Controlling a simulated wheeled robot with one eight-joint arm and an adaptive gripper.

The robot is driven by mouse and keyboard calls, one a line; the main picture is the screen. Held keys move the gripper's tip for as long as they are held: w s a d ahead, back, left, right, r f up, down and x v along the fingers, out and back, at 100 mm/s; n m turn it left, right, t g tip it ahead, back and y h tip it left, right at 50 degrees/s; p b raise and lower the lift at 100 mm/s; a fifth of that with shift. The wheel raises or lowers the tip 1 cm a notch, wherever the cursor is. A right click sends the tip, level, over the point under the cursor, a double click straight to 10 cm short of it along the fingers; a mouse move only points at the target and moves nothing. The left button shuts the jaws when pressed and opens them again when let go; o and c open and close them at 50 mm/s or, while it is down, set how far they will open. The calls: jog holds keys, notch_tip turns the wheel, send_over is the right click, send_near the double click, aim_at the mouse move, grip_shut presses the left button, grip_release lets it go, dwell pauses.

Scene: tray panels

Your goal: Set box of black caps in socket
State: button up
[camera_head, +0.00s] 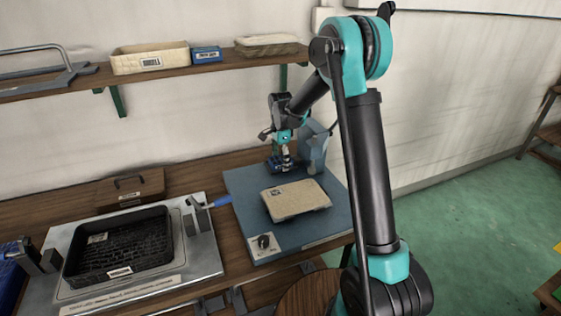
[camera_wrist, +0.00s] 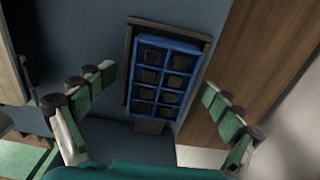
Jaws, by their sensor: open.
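The box of black caps (camera_wrist: 167,41) is blue, with black caps in its several compartments. In the wrist view it lies between my fingers, with dark socket rails (camera_wrist: 127,70) along its top and sides. I cannot tell whether it is fully seated. In the head view the blue box (camera_head: 275,164) is at the back of the blue-grey panel, partly hidden by my gripper. My gripper (camera_head: 285,152) is right above it, pointing down. In the wrist view my gripper (camera_wrist: 158,82) is open, its fingers apart from the box on both sides.
A grey-blue upright fixture (camera_head: 314,148) stands close to the right of my gripper. A black tray (camera_head: 118,247) sits on a metal plate at left. A shelf (camera_head: 195,69) with bins runs above.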

jog(key=shift+r, duration=3.75)
